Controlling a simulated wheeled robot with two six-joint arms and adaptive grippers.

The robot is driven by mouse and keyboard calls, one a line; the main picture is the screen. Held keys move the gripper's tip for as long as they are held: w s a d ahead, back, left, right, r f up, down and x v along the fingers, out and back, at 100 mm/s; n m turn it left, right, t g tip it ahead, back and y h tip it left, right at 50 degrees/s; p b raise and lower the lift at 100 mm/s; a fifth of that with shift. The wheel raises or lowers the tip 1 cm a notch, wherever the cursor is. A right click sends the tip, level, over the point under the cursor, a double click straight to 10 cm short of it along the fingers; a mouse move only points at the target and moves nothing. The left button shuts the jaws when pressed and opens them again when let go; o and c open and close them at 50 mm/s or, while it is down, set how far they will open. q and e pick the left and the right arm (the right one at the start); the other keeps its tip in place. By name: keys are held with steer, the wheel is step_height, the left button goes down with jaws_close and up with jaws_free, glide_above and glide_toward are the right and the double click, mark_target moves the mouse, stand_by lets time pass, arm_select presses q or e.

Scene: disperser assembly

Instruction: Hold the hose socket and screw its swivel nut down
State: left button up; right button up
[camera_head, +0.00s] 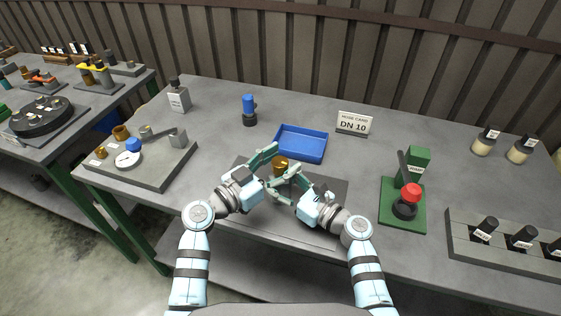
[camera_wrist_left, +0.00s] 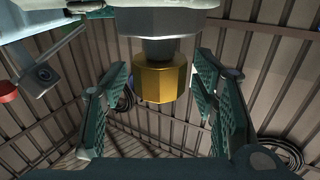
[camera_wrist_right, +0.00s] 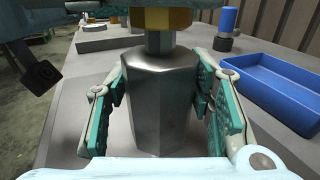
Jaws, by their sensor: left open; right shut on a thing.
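The brass swivel nut (camera_head: 280,162) sits between my two grippers above the dark mat. In the left wrist view the nut (camera_wrist_left: 161,82) is between the spread fingers of my left gripper (camera_head: 273,165), with a gap on both sides. My left gripper is open. The grey metal hose socket (camera_wrist_right: 160,100) is a faceted body standing upright below the nut (camera_wrist_right: 163,18) in the right wrist view. My right gripper (camera_head: 288,181) is shut on the hose socket. The socket is mostly hidden by my fingers in the head view.
A blue tray (camera_head: 301,143) lies just behind my grippers. A green stand (camera_head: 417,165) with a red-topped part is to the right, and a grey fixture board (camera_head: 160,170) to the left. A "DN 10" card (camera_head: 354,122) stands at the back. The table's front edge is close.

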arm_select(q)
steer(key=c, duration=1.2)
steer(key=shift+m+g+h, duration=0.3)
steer(key=m+g+h, duration=0.2)
steer(key=m+g, duration=0.1)
steer(key=g, duration=0.1)
steer(key=shift+h, duration=0.3)
steer(key=shift+m+g+h, duration=0.7)
steer(key=shift+m+g, duration=1)
steer(key=shift+g, duration=0.8)
